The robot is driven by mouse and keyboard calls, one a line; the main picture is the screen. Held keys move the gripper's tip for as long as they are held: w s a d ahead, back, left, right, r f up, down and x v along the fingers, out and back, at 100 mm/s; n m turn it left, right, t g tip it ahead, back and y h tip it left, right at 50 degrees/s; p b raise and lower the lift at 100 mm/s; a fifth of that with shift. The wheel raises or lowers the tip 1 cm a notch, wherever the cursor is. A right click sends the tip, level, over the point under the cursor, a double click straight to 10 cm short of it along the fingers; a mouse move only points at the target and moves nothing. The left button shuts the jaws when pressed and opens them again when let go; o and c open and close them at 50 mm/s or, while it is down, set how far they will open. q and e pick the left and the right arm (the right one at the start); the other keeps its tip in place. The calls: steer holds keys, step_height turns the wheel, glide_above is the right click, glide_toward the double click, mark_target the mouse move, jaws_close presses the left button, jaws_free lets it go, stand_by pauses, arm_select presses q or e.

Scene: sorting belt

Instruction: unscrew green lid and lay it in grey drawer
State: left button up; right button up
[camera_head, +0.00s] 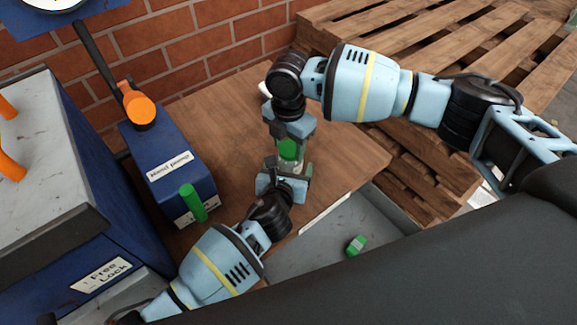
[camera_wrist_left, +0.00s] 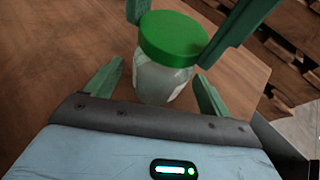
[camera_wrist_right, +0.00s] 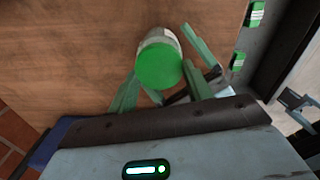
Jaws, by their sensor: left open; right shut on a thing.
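A clear jar (camera_wrist_left: 160,80) with a round green lid (camera_wrist_left: 173,38) on top is between my two grippers. In the head view the jar and lid (camera_head: 290,149) are partly hidden by them. My right gripper (camera_head: 291,137) is shut on the lid, whose top faces the right wrist camera (camera_wrist_right: 158,66). My left gripper (camera_head: 283,177) is open, with its fingers (camera_wrist_left: 157,85) on either side of the jar's body. The grey drawer (camera_head: 300,262) is open at the front of the bench, below and right of my left gripper.
A blue hand pump (camera_head: 170,165) with an orange lever and green handle (camera_head: 193,202) stands left on the wooden bench (camera_head: 230,110). Wooden pallets (camera_head: 410,40) are stacked at the back right.

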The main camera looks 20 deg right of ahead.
arm_select(q)
steer(key=c, duration=1.4)
steer(key=shift+c, duration=0.4)
arm_select(e)
steer(key=shift+o, duration=1.3)
steer(key=c, duration=0.5)
